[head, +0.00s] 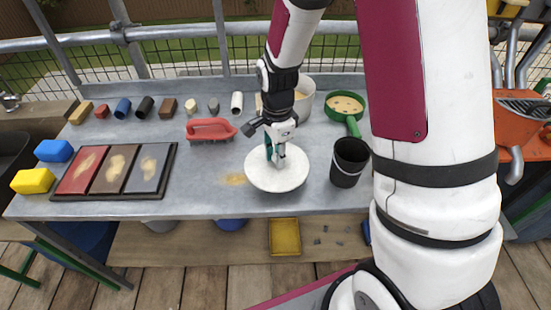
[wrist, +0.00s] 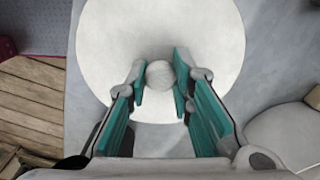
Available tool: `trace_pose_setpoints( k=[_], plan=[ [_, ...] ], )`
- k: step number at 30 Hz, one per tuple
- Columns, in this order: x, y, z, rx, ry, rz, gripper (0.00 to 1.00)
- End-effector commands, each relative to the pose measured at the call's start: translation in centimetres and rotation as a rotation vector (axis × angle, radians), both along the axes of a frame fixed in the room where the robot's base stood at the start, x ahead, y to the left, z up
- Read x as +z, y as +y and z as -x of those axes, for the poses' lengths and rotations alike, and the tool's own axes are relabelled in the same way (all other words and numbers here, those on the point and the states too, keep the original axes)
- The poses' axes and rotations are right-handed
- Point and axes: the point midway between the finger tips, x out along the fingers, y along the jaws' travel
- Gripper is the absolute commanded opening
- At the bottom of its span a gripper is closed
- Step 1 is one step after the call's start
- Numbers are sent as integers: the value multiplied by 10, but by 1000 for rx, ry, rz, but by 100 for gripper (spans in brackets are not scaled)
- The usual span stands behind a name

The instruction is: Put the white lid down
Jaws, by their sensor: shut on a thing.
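The white lid (head: 276,177) is a round disc with a knob, in the middle of the grey table near its front edge. In the wrist view the lid (wrist: 205,45) fills the upper middle, its round knob (wrist: 160,74) between the teal finger pads. My gripper (head: 275,152) comes from above and is shut on the lid's knob; it also shows in the wrist view (wrist: 160,80). I cannot tell whether the lid touches the table or hangs just above it.
A black cup (head: 349,162) stands close to the lid's right. A white pot (head: 304,92) and a green sieve (head: 345,105) stand behind. A red brush (head: 210,130) lies to the left. A tray of coloured tiles (head: 117,197) is further left.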

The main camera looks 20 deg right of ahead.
Motion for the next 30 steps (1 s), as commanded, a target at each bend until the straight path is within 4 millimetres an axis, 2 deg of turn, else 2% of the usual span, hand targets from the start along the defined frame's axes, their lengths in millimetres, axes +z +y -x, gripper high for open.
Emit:
trace_pose_setpoints(
  k=[2,6,8,16,27,28,30],
  plan=[
    [-2,-2,-12,0,-1,0,0],
    [-2,-4,-21,2,0,0,0],
    [-5,-4,-21,2,1,0,0],
    [-36,-4,-20,2,2,0,0],
    [-41,-4,-21,1,0,0,0],
    [-40,-4,-21,1,0,0,26],
    [-40,-4,-21,1,0,0,41]
  ],
)
